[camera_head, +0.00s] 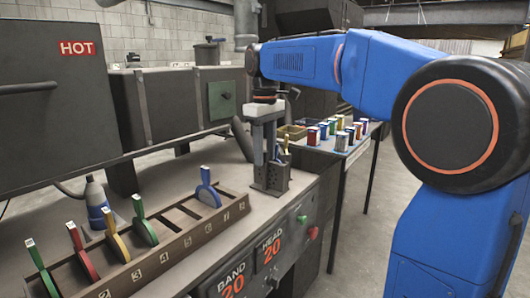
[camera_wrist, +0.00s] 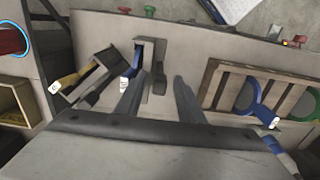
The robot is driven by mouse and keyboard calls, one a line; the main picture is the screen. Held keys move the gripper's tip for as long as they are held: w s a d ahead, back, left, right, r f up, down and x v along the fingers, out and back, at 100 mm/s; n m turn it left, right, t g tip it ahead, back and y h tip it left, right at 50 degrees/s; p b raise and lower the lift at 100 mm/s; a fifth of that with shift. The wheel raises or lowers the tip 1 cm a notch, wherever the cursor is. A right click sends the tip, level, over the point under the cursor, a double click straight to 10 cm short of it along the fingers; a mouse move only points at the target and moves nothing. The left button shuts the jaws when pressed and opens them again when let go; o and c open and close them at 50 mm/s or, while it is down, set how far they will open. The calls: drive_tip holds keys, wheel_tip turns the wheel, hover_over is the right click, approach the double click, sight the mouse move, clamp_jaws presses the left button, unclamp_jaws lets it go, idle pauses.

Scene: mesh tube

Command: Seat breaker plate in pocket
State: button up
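My gripper (camera_head: 265,158) points down over a dark upright metal holder (camera_head: 271,181) on the bench. In the wrist view its two fingers (camera_wrist: 158,82) stand apart with nothing between them. In that view a yellow-handled piece (camera_wrist: 68,82) sits in an angled dark bracket, and a blue-handled piece (camera_wrist: 133,68) sits in an upright slot left of the fingertips. A numbered rack (camera_head: 192,233) holds coloured disc plates on handles, including a blue one (camera_head: 207,190), a yellow one and a red one. I cannot tell which opening is the pocket.
A bench front panel carries displays reading 20 (camera_head: 270,248) and a red knob (camera_head: 312,233). A side table (camera_head: 340,146) behind holds several coloured tins. A machine marked HOT (camera_head: 78,48) stands at the left.

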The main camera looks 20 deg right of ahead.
wheel_tip(320, 180, up, 12)
idle(0.8)
drive_tip(key=shift+r, duration=0.1)
